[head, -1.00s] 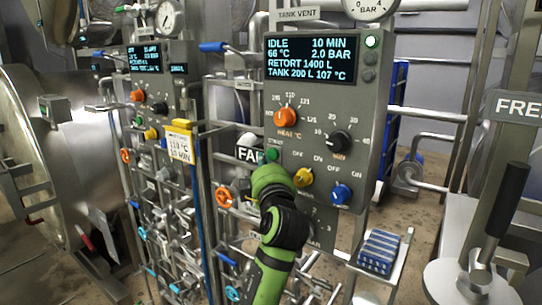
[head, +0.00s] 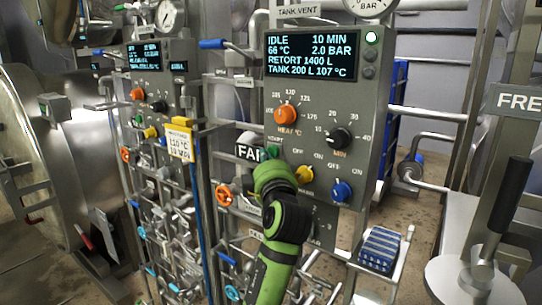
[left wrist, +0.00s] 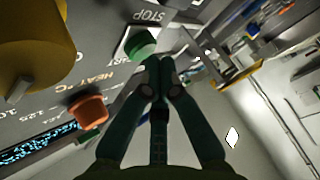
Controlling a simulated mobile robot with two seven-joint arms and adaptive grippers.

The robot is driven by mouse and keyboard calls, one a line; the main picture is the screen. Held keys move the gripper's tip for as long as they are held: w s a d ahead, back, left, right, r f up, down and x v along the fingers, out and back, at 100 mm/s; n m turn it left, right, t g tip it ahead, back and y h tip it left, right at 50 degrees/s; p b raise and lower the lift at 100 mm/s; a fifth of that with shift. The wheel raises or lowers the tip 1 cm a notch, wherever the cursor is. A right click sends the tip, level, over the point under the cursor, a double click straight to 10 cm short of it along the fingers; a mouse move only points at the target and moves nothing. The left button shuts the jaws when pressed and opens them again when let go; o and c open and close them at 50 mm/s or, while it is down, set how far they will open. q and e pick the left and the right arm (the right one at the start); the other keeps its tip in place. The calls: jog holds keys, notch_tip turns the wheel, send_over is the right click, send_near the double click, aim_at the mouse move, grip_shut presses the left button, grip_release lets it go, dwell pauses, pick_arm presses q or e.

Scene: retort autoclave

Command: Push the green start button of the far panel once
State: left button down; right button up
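The panel (head: 350,100) beside a partly covered sign starting "FA" (head: 248,152) has a lit display (head: 312,56) reading IDLE, 10 MIN, 66 °C, 2.0 BAR. Its green start button (head: 273,151) shows just above my left wrist in the head view. In the left wrist view the green button (left wrist: 140,43) sits on a pale square plate, close beyond the fingertips. My left gripper (left wrist: 160,64) has its fingertips together with nothing visible between them. I cannot tell whether they touch the button. My left arm hides these fingers in the head view. My right gripper is not in view.
Close to the button are an orange heat knob (head: 287,114), a black minute knob (head: 340,138), a yellow knob (head: 304,174) and a blue knob (head: 341,191). A second panel (head: 178,92) stands left. A small tray with a blue striped block (head: 379,249) sits lower right.

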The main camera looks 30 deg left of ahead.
pick_arm(q)
jog(key=shift+w+d+b, duration=0.1)
jog(key=shift+w+b, duration=0.25)
jog(key=shift+w, duration=0.3)
dwell(1.0)
jog(key=shift+s, duration=1)
jog(key=shift+s+a, duration=0.15)
jog(key=shift+s, duration=1.1)
jog(key=shift+s+a, duration=0.15)
jog(key=shift+s, duration=1.1)
